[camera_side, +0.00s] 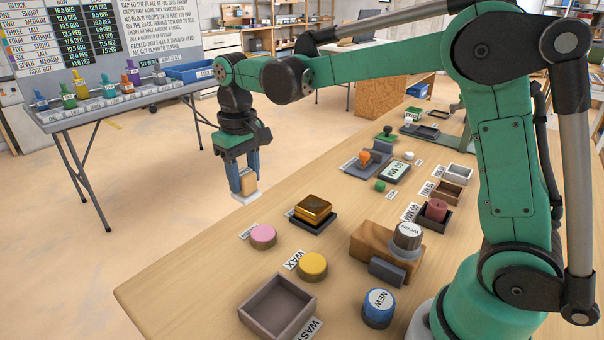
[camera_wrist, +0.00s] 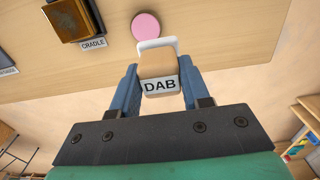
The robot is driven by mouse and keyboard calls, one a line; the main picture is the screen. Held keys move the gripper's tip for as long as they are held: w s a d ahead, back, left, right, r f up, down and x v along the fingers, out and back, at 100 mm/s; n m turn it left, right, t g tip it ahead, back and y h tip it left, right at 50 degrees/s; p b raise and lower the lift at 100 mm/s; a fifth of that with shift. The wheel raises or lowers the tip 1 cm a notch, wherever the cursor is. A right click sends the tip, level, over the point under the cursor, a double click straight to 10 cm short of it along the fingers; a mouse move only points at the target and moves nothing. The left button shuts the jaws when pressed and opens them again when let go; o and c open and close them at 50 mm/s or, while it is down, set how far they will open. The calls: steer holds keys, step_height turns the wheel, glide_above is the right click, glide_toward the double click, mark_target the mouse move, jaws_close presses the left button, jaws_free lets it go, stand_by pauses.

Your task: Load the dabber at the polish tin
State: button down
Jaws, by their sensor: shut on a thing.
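My gripper (camera_side: 246,172) is shut on the dabber (camera_side: 249,185), a tan block with a white lower part. In the wrist view the dabber (camera_wrist: 157,64) sits between my two blue fingers (camera_wrist: 160,88) and bears the label DAB. It is upright near the table's far-left edge; whether its white base touches the table is unclear. A round pink tin (camera_side: 263,236) stands close by on the table and shows just beyond the dabber in the wrist view (camera_wrist: 146,26). Its side label is too small to read. A yellow tin (camera_side: 312,266) stands by a WAX label.
A gold block (camera_side: 313,207) rests on a dark cradle (camera_side: 313,224) right of the pink tin. An empty open tray (camera_side: 277,308), a blue-sided NEW tin (camera_side: 378,308) and a wooden block (camera_side: 373,242) stand nearer. Several stamps and small trays fill the far right.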

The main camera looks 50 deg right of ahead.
steer(key=shift+s+d+f, duration=0.1)
steer(key=shift+d+f, duration=0.3)
steer(key=shift+f, duration=1)
steer(key=shift+s+d+f, duration=0.15)
steer(key=shift+d+f, duration=0.2)
steer(key=shift+f, duration=1.1)
steer(key=shift+s+d+f, duration=0.1)
steer(key=shift+d+f, duration=0.3)
steer(key=shift+f, duration=1)
steer(key=shift+f, duration=0.55)
step_height(320, 180, up, 7)
